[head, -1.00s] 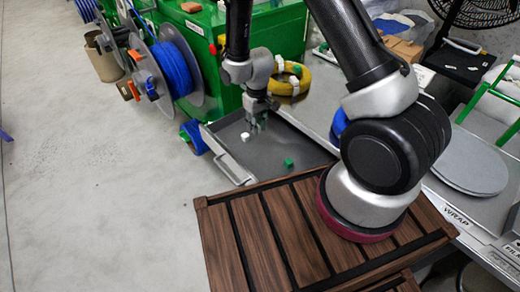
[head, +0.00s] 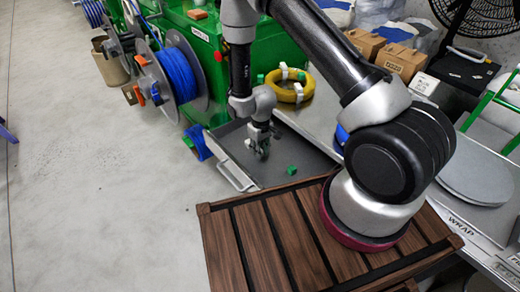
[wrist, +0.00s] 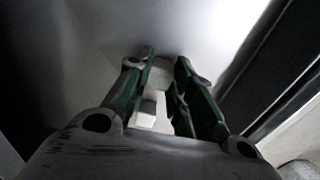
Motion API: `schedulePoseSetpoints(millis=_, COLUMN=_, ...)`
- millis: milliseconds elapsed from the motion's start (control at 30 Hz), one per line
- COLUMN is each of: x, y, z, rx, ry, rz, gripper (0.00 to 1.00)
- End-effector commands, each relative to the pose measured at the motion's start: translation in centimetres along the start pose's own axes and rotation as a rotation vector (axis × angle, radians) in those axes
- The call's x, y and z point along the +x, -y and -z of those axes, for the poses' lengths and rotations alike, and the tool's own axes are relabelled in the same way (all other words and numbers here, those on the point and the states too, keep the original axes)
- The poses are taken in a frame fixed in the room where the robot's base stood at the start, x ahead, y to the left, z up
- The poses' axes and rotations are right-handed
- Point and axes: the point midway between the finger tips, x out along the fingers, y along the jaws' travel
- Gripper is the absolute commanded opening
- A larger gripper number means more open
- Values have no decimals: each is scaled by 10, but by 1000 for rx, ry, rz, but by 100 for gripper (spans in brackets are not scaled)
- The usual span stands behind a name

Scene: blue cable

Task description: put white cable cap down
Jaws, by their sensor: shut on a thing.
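The white cable cap (wrist: 160,75) shows in the wrist view as a pale, blocky piece between my two green-padded fingers. My gripper (head: 261,153) is shut on it and points down over the grey tray (head: 318,153). In the wrist view, the fingers (wrist: 166,66) stand on either side of the cap. In the head view the cap is hidden at the gripper, and I cannot tell whether it touches the tray floor. A green cap (head: 291,170) lies in the tray to the right of my gripper.
A yellow cable coil (head: 291,88) lies behind the tray. A blue cable reel (head: 181,75) stands at left by the green cabinet (head: 199,28). A slatted wooden top (head: 290,232) lies in front. The tray floor right of the gripper is mostly clear.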

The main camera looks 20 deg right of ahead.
Motion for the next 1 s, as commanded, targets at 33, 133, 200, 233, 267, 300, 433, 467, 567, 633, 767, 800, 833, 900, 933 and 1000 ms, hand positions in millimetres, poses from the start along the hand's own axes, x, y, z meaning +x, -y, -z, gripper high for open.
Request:
schedulePoseSetpoints(millis=33, x=0, y=0, z=0, rx=0, ry=0, rz=0, gripper=2)
schedulePoseSetpoints(millis=133, x=3, y=0, z=0, rx=1, ry=0, rz=0, gripper=2)
schedulePoseSetpoints(millis=200, x=2, y=0, z=0, rx=1, ry=0, rz=0, gripper=36)
schedulePoseSetpoints(millis=233, x=2, y=0, z=0, rx=1, ry=0, rz=0, gripper=41)
schedulePoseSetpoints(millis=267, x=2, y=0, z=0, rx=1, ry=0, rz=0, gripper=45)
schedulePoseSetpoints(millis=300, x=2, y=0, z=0, rx=1, ry=0, rz=0, gripper=45)
schedulePoseSetpoints(millis=433, x=2, y=0, z=0, rx=1, ry=0, rz=0, gripper=45)
schedulePoseSetpoints(millis=467, x=2, y=0, z=0, rx=1, ry=0, rz=0, gripper=45)
schedulePoseSetpoints(millis=567, x=1, y=0, z=0, rx=0, ry=0, rz=0, gripper=45)
schedulePoseSetpoints(millis=633, x=-3, y=0, z=0, rx=0, ry=-1, rz=0, gripper=45)
schedulePoseSetpoints(millis=767, x=-22, y=0, z=1, rx=0, ry=-4, rz=0, gripper=45)
schedulePoseSetpoints(millis=800, x=-31, y=0, z=1, rx=0, ry=-4, rz=0, gripper=45)
schedulePoseSetpoints(millis=833, x=-38, y=0, z=2, rx=0, ry=-6, rz=0, gripper=45)
schedulePoseSetpoints(millis=900, x=-55, y=0, z=1, rx=1, ry=-4, rz=1, gripper=45)
schedulePoseSetpoints(millis=933, x=-62, y=0, z=2, rx=1, ry=-6, rz=1, gripper=45)
schedulePoseSetpoints(millis=1000, x=-78, y=0, z=1, rx=1, ry=-5, rz=1, gripper=45)
